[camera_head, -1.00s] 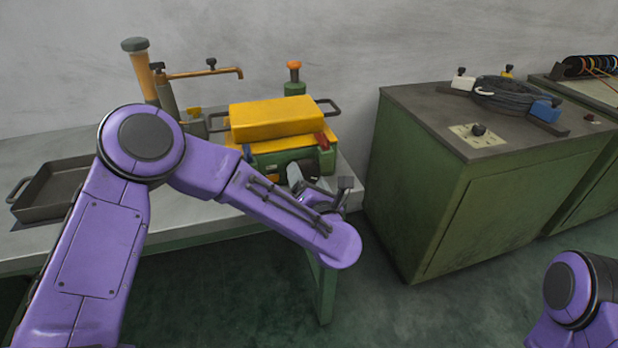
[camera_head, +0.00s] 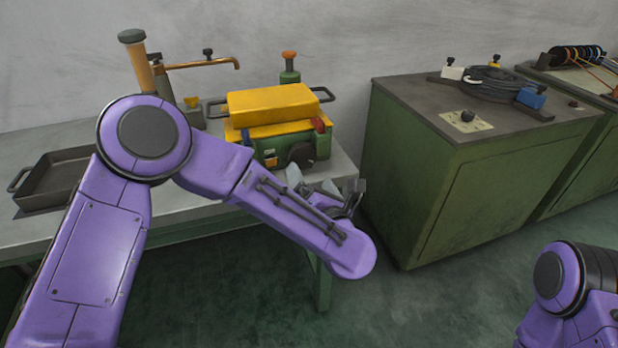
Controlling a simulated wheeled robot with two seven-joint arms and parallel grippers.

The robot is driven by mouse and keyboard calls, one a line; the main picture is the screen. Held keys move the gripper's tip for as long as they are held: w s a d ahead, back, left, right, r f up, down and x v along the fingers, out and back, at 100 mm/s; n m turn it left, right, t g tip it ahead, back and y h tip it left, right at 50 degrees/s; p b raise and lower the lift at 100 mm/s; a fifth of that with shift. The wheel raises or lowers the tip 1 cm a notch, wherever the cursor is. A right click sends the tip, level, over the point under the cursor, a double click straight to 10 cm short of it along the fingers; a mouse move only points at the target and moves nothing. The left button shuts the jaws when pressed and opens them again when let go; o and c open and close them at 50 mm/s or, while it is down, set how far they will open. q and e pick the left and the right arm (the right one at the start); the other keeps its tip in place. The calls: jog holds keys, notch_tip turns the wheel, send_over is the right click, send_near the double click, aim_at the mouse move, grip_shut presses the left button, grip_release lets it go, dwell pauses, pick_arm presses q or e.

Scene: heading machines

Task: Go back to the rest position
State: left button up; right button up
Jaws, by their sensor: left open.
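My left arm comes in from the left and bends over the front of the grey table. My left gripper (camera_head: 352,190) is partly hidden behind the forearm, near the table's front right corner. It is open, and I see nothing held in it. It is apart from the green and yellow machine (camera_head: 275,122) behind it. My right arm shows only as a purple joint at the lower right; its gripper is out of view.
A dark tray (camera_head: 55,182) sits at the table's left. A green cabinet (camera_head: 485,185) stands right of the table, with a coiled cable (camera_head: 492,82) on top. Green floor (camera_head: 430,305) is clear between the arms. A brass tap (camera_head: 205,64) stands behind my left arm.

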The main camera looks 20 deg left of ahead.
pick_arm(q)
jog(key=shift+s+d+f, duration=0.1)
jog(key=shift+d, duration=0.15)
jog(key=shift+d, duration=0.2)
